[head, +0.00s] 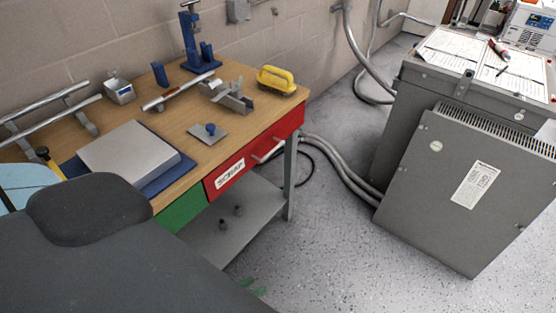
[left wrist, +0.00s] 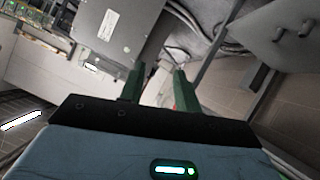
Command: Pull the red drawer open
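The red drawer (head: 285,131) has a white "SCRAP" label and a light bar handle (head: 268,151). It sits under the right part of the wooden bench top, and its front looks flush with the bench. My left gripper shows in the head view only as green fingertips (head: 252,287) past my dark arm, low and in front of the bench, apart from the drawer. In the left wrist view its two green fingers (left wrist: 158,88) stand apart with nothing between them. The drawer is not clearly seen there. My right gripper is not in view.
A green drawer (head: 183,209) is left of the red one, partly hidden by my arm. A lower shelf (head: 240,232) holds small dark parts. A grey cabinet (head: 462,190) stands right; speckled floor between is mostly free.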

